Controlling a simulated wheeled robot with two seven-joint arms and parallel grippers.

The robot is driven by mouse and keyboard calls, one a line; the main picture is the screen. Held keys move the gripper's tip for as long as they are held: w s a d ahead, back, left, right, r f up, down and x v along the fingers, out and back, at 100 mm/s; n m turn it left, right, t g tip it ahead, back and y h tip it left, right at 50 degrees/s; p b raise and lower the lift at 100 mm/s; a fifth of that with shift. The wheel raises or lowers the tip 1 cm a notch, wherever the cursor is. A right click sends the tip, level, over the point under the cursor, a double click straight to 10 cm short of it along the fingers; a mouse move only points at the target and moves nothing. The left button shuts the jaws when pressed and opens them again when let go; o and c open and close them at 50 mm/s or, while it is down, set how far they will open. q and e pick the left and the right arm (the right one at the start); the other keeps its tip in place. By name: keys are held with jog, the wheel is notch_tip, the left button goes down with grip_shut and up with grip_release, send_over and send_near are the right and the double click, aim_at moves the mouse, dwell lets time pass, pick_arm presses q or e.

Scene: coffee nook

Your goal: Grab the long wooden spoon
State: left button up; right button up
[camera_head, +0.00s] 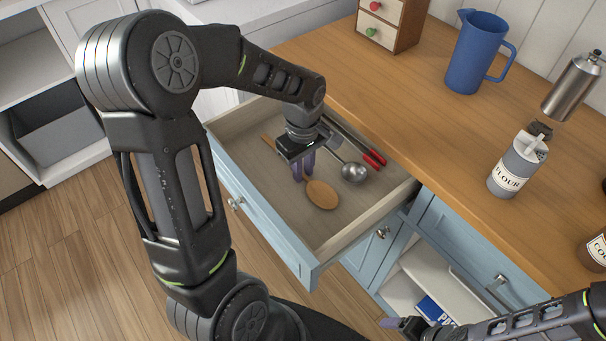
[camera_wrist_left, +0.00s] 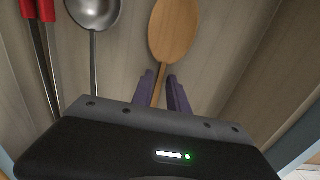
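The long wooden spoon (camera_head: 322,194) lies in the open drawer (camera_head: 333,243), its oval bowl toward the front right and part of its handle hidden under my left gripper. My left gripper (camera_head: 304,174) is inside the drawer, pointing down over the spoon's handle. In the left wrist view the purple fingers of the left gripper (camera_wrist_left: 166,92) stand apart, one on each side of the handle of the wooden spoon (camera_wrist_left: 174,30), with small gaps beside it. My right gripper (camera_head: 392,323) is at the lower right, far from the drawer; its fingers are unclear.
A metal ladle (camera_head: 354,172) and red-tipped tongs (camera_head: 374,158) lie beside the spoon in the drawer; the ladle (camera_wrist_left: 94,12) also shows in the wrist view. Drawer walls surround them. The counter above holds a blue pitcher (camera_head: 474,55) and a flour canister (camera_head: 516,168).

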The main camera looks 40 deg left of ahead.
pick_arm(q)
grip_shut()
dwell(0.3)
notch_tip(320, 180, up, 10)
jog(key=shift+p, duration=0.35)
dwell(0.7)
